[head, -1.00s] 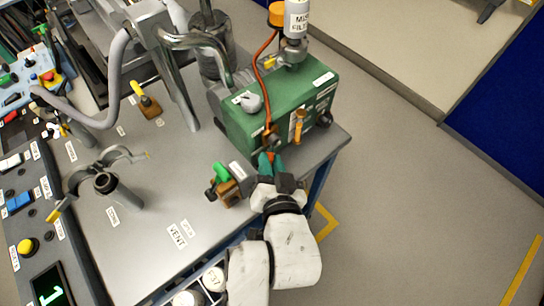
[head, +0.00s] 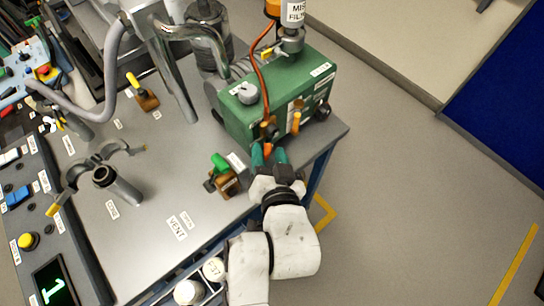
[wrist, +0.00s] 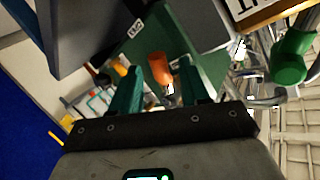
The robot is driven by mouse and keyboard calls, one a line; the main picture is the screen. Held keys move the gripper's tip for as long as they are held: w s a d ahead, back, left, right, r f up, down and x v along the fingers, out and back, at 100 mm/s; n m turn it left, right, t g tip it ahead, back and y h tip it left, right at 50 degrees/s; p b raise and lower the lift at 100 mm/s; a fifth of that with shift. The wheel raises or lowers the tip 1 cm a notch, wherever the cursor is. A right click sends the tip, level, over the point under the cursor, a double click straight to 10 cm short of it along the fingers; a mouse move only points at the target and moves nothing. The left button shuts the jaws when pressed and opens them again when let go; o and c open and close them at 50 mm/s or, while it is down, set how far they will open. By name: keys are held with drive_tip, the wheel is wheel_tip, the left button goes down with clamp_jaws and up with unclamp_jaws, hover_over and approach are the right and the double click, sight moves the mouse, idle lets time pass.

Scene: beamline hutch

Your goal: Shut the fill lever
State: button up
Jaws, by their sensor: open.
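My gripper (head: 268,153) has teal fingers, apart, at the near lower edge of the green pump box (head: 255,122). In the wrist view my gripper (wrist: 159,68) is open, with an orange cylindrical piece (wrist: 160,68) in line between its fingers. I cannot tell whether they touch it. A small orange piece (head: 267,148) also shows between the fingers in the head view. An upright orange handle (head: 296,122) is on the box's side, right of the fingers. A green-handled brass valve (head: 226,185) stands to the left. No fill label is readable, so I cannot tell which is the fill lever.
A copper tube (head: 258,75) runs down the box from the mist filter (head: 296,12). The grey bench top (head: 140,215) holds a clamp stand (head: 115,185) and a yellow-handled valve (head: 145,98). White-capped bottles (head: 188,292) sit at the front edge. The floor at right is clear.

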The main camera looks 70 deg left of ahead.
drive_tip(key=b+v, duration=0.1)
drive_tip(key=v, duration=0.9)
drive_tip(key=shift+d, duration=0.3)
drive_tip(key=shift+s, duration=0.1)
